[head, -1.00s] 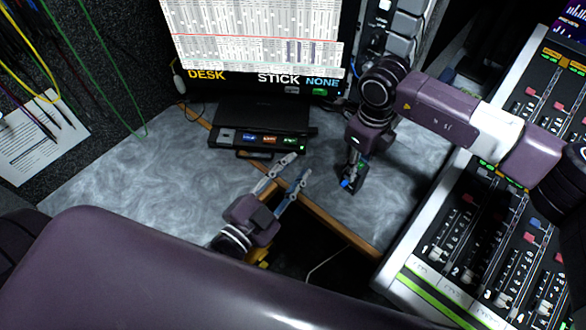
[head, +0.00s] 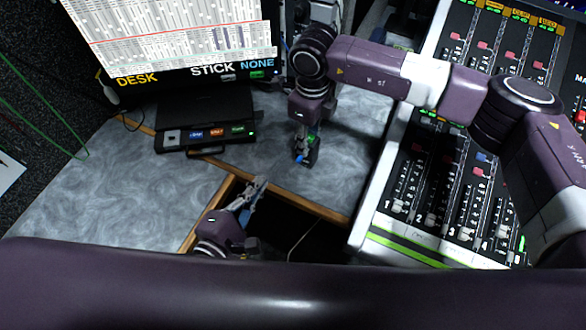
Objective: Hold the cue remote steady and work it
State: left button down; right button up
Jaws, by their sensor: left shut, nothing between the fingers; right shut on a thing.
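The cue remote (head: 313,153) is a small dark handset with a blue spot at its lower end and a green light near its top. My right gripper (head: 302,150) comes down from above and is shut on it, over the desk to the right of the dark box. The gripper's fingers hide part of the remote, and I cannot tell whether it touches the desk. My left gripper (head: 258,190) is shut and empty. It is to the lower left of the remote, apart from it, by the opening in the desk.
A dark box with coloured buttons (head: 207,138) sits below the monitor (head: 180,40), which reads DESK, STICK, NONE. A large fader console (head: 440,180) stands at the right. A wood-edged opening (head: 308,207) cuts the desk front. The grey desktop at left (head: 95,205) is clear.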

aim_at(300, 158)
pick_arm(q)
jog(key=w+d+f+n, duration=0.1)
jog(key=w+d+n, duration=0.1)
jog(key=n, duration=0.1)
jog(key=w+d+f+n+h, duration=0.1)
jog(key=w+d+n, duration=0.1)
jog(key=d+n, duration=0.1)
jog(key=w+d+f+n+g, duration=0.1)
jog(key=w+d+n, duration=0.1)
jog(key=n, duration=0.3)
jog(key=shift+w+d+f+h, duration=0.1)
jog(key=shift+d+h, duration=0.25)
jog(key=shift+h, duration=0.05)
